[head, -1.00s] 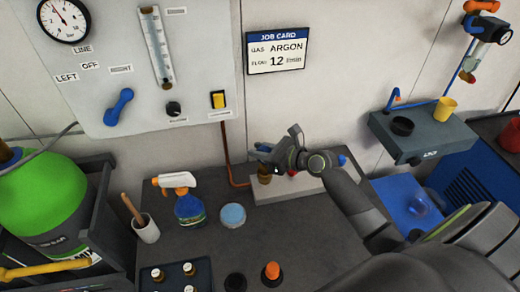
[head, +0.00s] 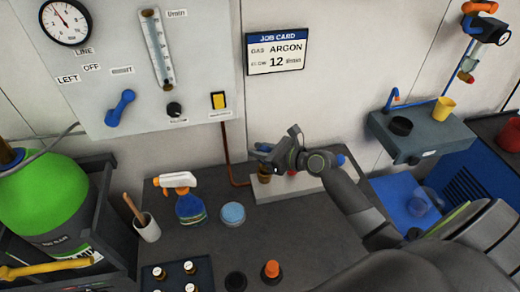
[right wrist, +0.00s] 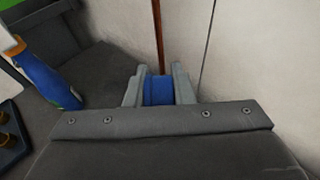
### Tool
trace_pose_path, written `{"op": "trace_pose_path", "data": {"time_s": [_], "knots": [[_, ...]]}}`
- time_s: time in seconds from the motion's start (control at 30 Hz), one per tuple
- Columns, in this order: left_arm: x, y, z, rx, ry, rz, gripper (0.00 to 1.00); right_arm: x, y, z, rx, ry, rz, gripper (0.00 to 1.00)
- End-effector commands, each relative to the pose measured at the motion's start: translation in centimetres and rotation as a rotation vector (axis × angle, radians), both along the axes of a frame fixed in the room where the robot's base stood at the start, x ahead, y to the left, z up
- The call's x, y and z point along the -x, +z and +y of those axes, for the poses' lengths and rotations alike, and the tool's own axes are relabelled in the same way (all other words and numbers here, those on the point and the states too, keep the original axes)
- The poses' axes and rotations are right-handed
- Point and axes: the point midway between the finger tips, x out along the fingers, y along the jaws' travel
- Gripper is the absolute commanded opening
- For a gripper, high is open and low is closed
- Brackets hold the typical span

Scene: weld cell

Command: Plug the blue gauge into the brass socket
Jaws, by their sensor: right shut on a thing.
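My right gripper (head: 264,153) is over the left end of the pale block on the bench. It is shut on the blue gauge (right wrist: 158,90), which shows as a blue body between the two fingers in the right wrist view. In the head view the gripper mostly hides the gauge. The brass socket (head: 264,174) stands on the block just below the gripper. I cannot tell whether the gauge touches the socket or is seated in it. My left gripper is not in view.
The pale block (head: 290,188) also carries a red fitting (head: 292,172) and a blue one (head: 341,160). A spray bottle (head: 189,205) and a round blue-lidded tin (head: 232,214) stand to the left. A copper pipe (head: 229,158) runs down the wall close behind.

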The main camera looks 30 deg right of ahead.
Motion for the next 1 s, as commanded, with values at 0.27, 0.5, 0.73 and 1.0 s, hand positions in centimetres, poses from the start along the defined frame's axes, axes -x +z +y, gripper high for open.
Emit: {"op": "trace_pose_path", "data": {"time_s": [0.27,0.5,0.73,1.0], "knots": [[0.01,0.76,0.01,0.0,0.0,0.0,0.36,-0.02,0.14,-0.01,0.0,-0.001,-0.001,0.0],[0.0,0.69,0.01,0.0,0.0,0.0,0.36,-0.01,0.07,0.0,-0.001,-0.001,-0.002,0.0],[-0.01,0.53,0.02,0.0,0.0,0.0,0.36,-0.02,-0.17,0.0,-0.001,-0.001,-0.002,0.0],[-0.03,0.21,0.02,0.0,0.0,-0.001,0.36,-0.02,-0.72,0.01,-0.001,0.0,-0.002,0.0]]}}
